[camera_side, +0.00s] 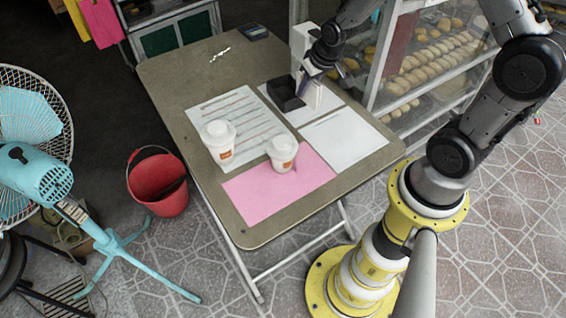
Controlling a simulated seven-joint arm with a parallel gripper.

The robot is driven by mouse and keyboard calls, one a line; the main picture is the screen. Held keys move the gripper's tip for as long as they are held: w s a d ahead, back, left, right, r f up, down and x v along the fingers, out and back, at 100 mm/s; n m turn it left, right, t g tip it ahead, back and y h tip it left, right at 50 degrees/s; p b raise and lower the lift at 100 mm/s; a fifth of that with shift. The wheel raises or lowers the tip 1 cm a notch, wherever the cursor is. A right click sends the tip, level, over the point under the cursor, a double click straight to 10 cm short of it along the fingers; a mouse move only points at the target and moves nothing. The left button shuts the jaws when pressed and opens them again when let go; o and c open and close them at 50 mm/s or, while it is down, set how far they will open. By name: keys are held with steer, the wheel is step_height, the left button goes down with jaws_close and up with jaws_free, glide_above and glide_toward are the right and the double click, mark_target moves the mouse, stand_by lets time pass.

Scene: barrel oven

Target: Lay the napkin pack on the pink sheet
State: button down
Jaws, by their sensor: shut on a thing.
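A white, upright block (312,94), which looks like the napkin pack, is at the back right of the table. My gripper (308,72) is just above it and shut on its top. The fingertips are small and partly hidden, and I cannot tell whether the block touches the table. The pink sheet (262,196) lies flat near the table's front edge, in front of the block.
A larger white cup (219,143) stands on a printed sheet (247,106) at the left. A dark open box (285,95) is close beside the white block. A white sheet (344,139) lies at the right. A glass bread case (425,60) stands behind the table's right side.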

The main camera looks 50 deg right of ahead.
steer(key=s+a+f, duration=0.4)
steer(key=s+a, duration=0.4)
steer(key=a, duration=0.1)
steer(key=shift+s+f, duration=0.15)
steer(key=shift+f, duration=3.4)
steer(key=shift+f+m, duration=0.1)
steer(key=shift+m, duration=0.2)
steer(key=c, duration=1)
jaws_free()
steer(key=shift+o, duration=0.2)
